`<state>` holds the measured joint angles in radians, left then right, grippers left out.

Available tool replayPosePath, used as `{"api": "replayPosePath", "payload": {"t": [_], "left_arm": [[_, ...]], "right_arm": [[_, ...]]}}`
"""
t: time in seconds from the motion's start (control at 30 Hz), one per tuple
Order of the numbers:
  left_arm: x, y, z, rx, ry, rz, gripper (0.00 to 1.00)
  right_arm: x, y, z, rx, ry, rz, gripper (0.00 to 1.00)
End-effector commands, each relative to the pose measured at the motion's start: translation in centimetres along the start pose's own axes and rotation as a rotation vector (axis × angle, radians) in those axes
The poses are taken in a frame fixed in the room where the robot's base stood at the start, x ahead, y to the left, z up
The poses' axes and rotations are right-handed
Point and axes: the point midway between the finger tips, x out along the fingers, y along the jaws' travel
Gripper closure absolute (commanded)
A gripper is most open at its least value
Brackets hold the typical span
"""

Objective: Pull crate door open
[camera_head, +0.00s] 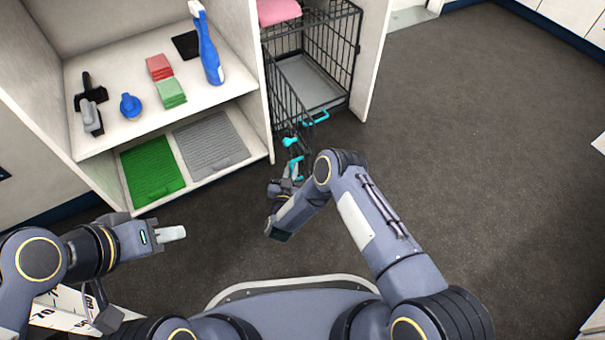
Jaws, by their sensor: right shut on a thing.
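The black wire crate (345,45) stands in the right bay of the white shelf unit, with a grey tray (308,82) on its floor. Its wire door (285,92) stands at an angle at the left of the front, and the tray shows past it. A cyan handle (316,118) is at the tray's front edge. My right gripper (292,160) is low by the door's near end, shut on the door; my wrist and its cyan parts partly hide the contact. My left gripper (172,234) is away from the crate over the floor; its finger gap does not show clearly.
The shelf left of the crate holds a blue spray bottle (208,48), red cloths (159,67), green cloths (171,93) and brushes (92,117). Green (151,170) and grey (210,144) mats lie below. The dark floor (460,150) to the right is clear.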

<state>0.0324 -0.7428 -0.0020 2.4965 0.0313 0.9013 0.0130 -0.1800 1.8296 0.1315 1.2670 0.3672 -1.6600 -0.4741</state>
Motion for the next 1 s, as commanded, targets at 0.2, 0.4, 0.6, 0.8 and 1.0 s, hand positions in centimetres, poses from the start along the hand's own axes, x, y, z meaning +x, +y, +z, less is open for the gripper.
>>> {"api": "replayPosePath", "payload": {"t": [0.2, 0.4, 0.6, 0.8, 1.0], "left_arm": [[0.13, -0.06, 0.06, 0.000, 0.000, 0.000, 0.64], [0.13, -0.06, 0.06, 0.000, 0.000, 0.000, 0.64], [0.13, -0.06, 0.06, 0.000, 0.000, 0.000, 0.64], [0.13, -0.06, 0.06, 0.000, 0.000, 0.000, 0.64], [0.01, 0.00, 0.00, 0.000, 0.000, 0.000, 0.64]], "right_arm": [[0.40, -1.24, -0.14, 0.002, 0.004, 0.029, 1.00], [0.50, -1.35, -0.19, 0.001, 0.005, 0.034, 1.00], [0.54, -1.33, -0.22, 0.002, 0.006, 0.033, 1.00], [0.46, -1.30, -0.16, 0.001, 0.005, 0.033, 0.73], [0.19, -1.30, -0.14, 0.000, 0.002, 0.033, 0.73]]}}
